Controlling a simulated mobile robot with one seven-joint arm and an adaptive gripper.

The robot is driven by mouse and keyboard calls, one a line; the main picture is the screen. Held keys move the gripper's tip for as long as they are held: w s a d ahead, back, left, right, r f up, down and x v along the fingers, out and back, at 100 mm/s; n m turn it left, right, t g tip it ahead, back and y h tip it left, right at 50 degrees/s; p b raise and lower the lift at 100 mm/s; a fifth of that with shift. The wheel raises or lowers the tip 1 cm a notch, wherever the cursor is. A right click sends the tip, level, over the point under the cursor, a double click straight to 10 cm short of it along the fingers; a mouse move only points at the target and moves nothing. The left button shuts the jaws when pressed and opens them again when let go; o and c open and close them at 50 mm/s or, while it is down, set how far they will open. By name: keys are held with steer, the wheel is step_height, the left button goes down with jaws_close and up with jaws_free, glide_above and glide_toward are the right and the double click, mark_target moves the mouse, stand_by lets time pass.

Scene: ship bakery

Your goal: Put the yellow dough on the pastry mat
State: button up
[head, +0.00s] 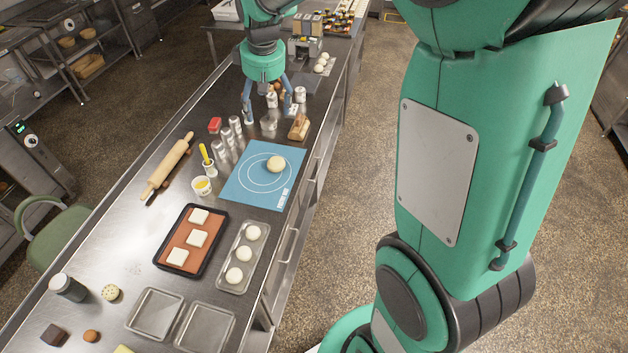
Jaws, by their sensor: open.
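The blue pastry mat (239,193) with white circles lies flat on the steel table. A pale yellow round dough (276,164) rests on the mat, right of the circles' centre and towards the far side. My gripper (268,113) is open, with its fingers spread and pointing down, beyond the far edge of the mat. It is apart from the dough. Small items stand behind and between the fingers; nothing is seen held.
Shakers (226,150), a cup with a yellow brush (209,168) and a rolling pin (168,166) stand or lie left of the mat. A wooden-looking block (298,128) is beyond it. Nearer are a tray of dough balls (224,278) and a baking tray (161,261) with white squares.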

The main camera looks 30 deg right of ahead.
steer(key=s+a+r+m, duration=0.1)
steer(key=s+r, duration=0.2)
steer(key=s, duration=0.3)
steer(key=s+a+r+t, duration=0.1)
steer(key=s+r, duration=0.1)
steer(key=s, duration=0.3)
steer(key=s+a+r+m, duration=0.1)
steer(key=s+r, duration=0.2)
steer(key=s, duration=0.3)
steer(key=s+a+f+m+t, duration=0.1)
steer(key=s+a+t, duration=0.1)
steer(key=s, duration=1.6)
steer(key=shift+a+f+m, duration=0.2)
steer(key=shift+f+m, duration=0.1)
steer(key=shift+f, duration=0.05)
step_height(320, 180, down, 19)
steer(key=b, duration=1.8)
steer(key=shift+r+b, duration=0.2)
steer(key=shift+b, duration=0.15)
